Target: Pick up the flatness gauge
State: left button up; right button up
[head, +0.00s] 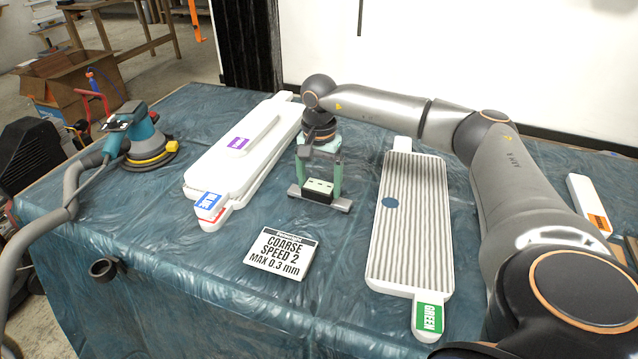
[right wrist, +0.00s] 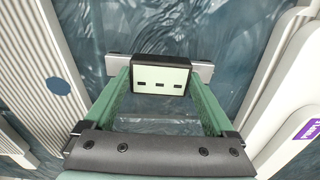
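The flatness gauge (head: 319,190) is a small box with a pale face and three dark marks on a grey crossbar. It appears to rest on the covered table between the panels. My right gripper (head: 320,180) points down at it, one green finger on each side of the box. In the right wrist view the gauge (right wrist: 160,78) lies between the fingertips of the gripper (right wrist: 160,85), which are wide apart and close to the box's sides. I see no clear grip on it; any contact is hard to tell. My left gripper is not in view.
A ribbed white panel (head: 412,225) with a green label lies right of the gauge. Stacked white panels (head: 215,170) lie left. A sign (head: 281,252) lies in front. A sander (head: 140,140) with a hose and a black ring (head: 103,269) are further left.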

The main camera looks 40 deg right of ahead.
jog(key=c, duration=0.9)
jog(key=shift+r, duration=0.1)
